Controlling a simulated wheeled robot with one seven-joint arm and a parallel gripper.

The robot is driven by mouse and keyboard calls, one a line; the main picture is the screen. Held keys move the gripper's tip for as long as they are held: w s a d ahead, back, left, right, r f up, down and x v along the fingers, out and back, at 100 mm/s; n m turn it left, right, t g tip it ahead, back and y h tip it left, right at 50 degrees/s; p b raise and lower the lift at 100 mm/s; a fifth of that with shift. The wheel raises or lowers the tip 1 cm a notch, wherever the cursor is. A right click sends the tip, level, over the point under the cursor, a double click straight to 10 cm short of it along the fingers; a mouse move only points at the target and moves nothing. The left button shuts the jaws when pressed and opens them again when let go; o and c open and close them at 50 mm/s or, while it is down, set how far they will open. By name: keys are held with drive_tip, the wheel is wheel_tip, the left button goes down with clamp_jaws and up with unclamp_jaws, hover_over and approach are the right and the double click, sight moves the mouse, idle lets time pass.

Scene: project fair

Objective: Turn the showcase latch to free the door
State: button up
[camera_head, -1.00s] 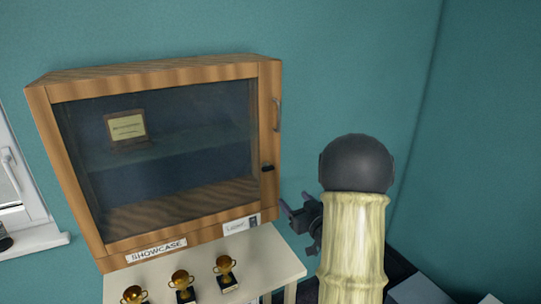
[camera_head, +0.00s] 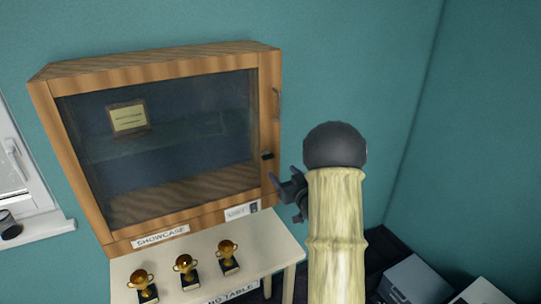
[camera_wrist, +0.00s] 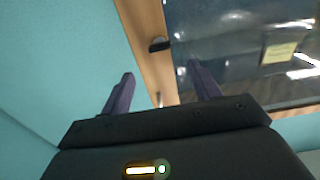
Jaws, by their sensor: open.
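The showcase (camera_head: 52,128) is a wooden cabinet with a dark glass door, which looks shut. The latch (camera_head: 267,156) is a small black piece on the right door frame, below the grey handle (camera_head: 277,103). In the wrist view the latch (camera_wrist: 159,44) lies beyond the fingertips, roughly between them, on the wooden frame. My gripper (camera_head: 273,182) is just right of and slightly below the latch in the head view, apart from it. In the wrist view my gripper (camera_wrist: 161,78) has its two fingers spread with nothing between them.
A framed plaque (camera_head: 128,118) stands inside the showcase. Several gold trophies, one at the right (camera_head: 228,256), stand on the white table (camera_head: 272,248) in front. Grey boxes (camera_head: 413,282) are at the lower right.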

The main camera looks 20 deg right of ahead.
sight(268, 153)
drive_tip(key=w+p, duration=0.4)
drive_tip(key=w, duration=0.6)
drive_tip(key=shift+w+a, duration=0.15)
drive_tip(key=c, duration=1)
